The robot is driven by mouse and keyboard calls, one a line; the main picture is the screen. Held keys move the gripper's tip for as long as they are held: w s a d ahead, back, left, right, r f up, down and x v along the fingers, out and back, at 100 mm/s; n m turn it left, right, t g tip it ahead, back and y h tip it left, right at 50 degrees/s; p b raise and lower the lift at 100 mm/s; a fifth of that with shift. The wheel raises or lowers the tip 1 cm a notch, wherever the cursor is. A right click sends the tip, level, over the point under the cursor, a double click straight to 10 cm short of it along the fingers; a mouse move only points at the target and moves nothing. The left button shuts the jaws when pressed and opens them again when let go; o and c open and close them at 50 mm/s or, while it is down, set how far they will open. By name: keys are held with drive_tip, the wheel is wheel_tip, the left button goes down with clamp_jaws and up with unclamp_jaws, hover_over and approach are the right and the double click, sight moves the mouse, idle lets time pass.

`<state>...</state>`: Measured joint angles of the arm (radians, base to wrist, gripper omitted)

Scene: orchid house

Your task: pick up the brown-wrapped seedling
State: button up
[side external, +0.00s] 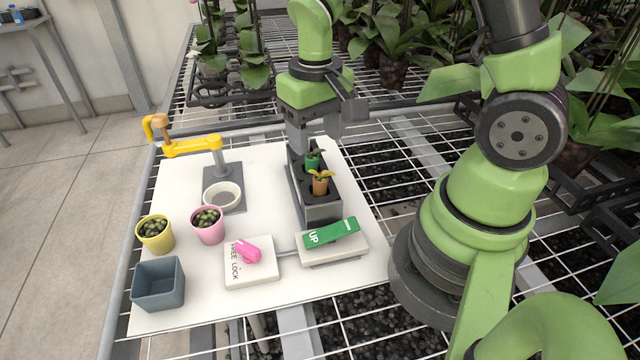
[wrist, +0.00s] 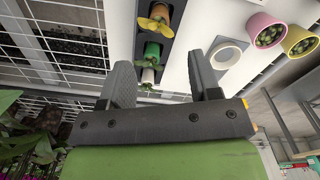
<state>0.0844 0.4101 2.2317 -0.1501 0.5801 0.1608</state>
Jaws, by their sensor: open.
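The brown-wrapped seedling (side external: 320,186) has yellowish leaves and stands upright in a slot of the dark rack (side external: 322,211). It also shows at the top of the wrist view (wrist: 163,11). A green-wrapped seedling (side external: 312,164) stands behind it in the same rack. A pale-wrapped seedling (wrist: 147,75) shows further along the rack in the wrist view; my gripper hides it in the side view. My gripper (side external: 317,138) is open and empty near the rack's far end, with its fingers (wrist: 160,65) apart and the brown-wrapped seedling beyond them.
A green "UP" rocker (side external: 331,234) stands at the rack's near end. A pink knob (side external: 247,251) on a white plate, pink pot (side external: 208,226), yellow pot (side external: 155,234), grey bin (side external: 158,285) and yellow-handled stand (side external: 219,160) with a white ring (side external: 222,195) occupy the board's left.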

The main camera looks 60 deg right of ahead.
sight(320, 178)
wheel_tip(320, 178, down, 3)
drive_tip(key=f, duration=0.2)
drive_tip(key=s+f, duration=0.1)
drive_tip(key=f, duration=0.1)
drive_tip(key=shift+a, duration=0.3)
drive_tip(key=shift+f, duration=0.65)
drive_tip(key=shift+c, duration=0.2)
drive_tip(key=c, duration=1)
